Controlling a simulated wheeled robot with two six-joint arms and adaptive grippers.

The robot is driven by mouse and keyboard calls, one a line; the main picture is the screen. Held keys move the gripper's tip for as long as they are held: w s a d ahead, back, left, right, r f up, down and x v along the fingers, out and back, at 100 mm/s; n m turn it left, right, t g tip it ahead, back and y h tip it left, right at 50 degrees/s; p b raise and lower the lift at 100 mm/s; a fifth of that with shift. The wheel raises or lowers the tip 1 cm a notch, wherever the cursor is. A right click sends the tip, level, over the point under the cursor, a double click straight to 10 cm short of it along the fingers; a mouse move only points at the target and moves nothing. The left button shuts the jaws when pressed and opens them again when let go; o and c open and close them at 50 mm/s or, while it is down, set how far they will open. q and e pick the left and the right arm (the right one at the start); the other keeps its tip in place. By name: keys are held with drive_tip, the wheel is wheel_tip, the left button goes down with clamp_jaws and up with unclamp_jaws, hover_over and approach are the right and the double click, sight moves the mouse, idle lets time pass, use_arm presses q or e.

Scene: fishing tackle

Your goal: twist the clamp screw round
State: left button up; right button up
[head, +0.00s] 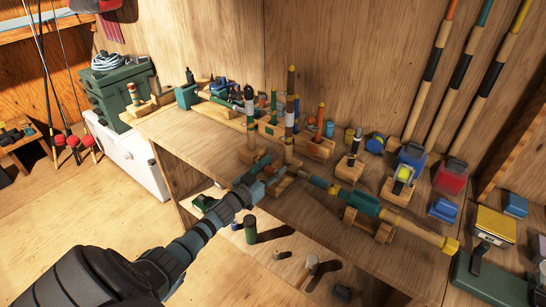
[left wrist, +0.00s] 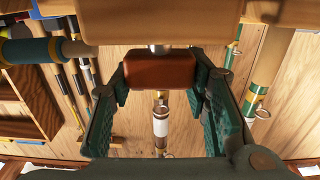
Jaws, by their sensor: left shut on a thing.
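The clamp screw's reddish-brown block-shaped handle (left wrist: 160,72) fills the middle of the left wrist view. A short metal shaft (left wrist: 158,48) joins it to a pale wooden block (left wrist: 165,20) above. My left gripper (left wrist: 160,82) has one green finger on each side of the handle and is shut on it. The handle is hidden there by the gripper. My right gripper is not in view.
The teal and gold rod (head: 360,203) lies across the bench (head: 190,125) on wooden supports (head: 368,224). Upright rod pieces (head: 290,115) stand just behind the gripper. Several reels and boxes (head: 450,176) fill the right. A lower shelf (head: 230,262) holds a dark green cylinder (head: 250,229).

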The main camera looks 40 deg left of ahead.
use_arm(q)
drive_tip(key=o, duration=1.2)
drive_tip(key=shift+s, duration=0.1)
drive_tip(key=shift+c, duration=0.2)
drive_tip(key=s, duration=1.2)
